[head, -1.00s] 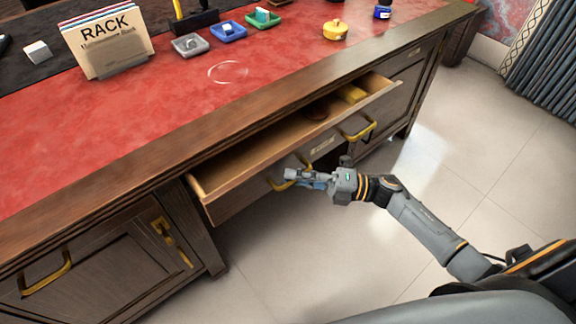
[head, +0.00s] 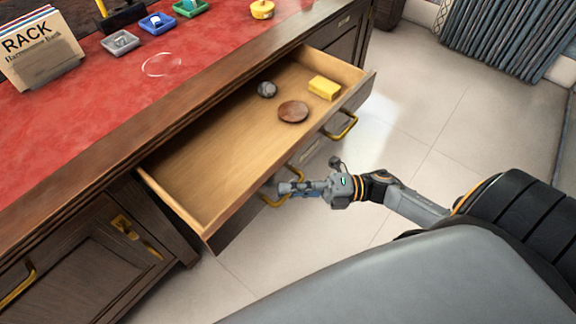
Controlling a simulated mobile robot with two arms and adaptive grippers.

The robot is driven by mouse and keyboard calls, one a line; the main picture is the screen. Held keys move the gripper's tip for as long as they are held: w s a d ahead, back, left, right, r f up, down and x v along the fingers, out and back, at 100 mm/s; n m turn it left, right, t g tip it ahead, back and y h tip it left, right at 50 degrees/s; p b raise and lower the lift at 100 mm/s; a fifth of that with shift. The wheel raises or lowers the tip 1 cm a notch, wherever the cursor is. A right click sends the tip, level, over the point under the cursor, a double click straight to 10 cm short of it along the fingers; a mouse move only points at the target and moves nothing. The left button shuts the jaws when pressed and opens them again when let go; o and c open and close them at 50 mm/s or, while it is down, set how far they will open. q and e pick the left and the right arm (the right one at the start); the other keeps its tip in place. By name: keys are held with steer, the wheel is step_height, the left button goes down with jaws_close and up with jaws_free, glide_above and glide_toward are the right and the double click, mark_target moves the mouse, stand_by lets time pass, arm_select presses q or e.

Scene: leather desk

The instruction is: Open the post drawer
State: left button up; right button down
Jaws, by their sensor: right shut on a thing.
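The wide middle drawer (head: 208,161) of the desk stands well out, its pale wooden floor in view. It has two yellow handles on its front, a left one (head: 268,201) and a right one (head: 346,125). My right gripper (head: 289,188) is shut on the left handle, and its fingers partly hide it. Inside the drawer lie a yellow block (head: 324,88), a round brown disc (head: 293,111) and a small dark grey round thing (head: 267,89). My left gripper is not in view.
The red-topped desk (head: 118,105) carries a rack of cards (head: 42,52), small trays (head: 120,42) and a yellow pot (head: 262,9). A cabinet door (head: 75,262) is shut at lower left. Clear tiled floor (head: 430,120) lies to the right.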

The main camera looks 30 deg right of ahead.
steer(key=c, duration=1.4)
jaws_free()
steer(key=v, duration=1.2)
steer(key=shift+d, duration=0.1)
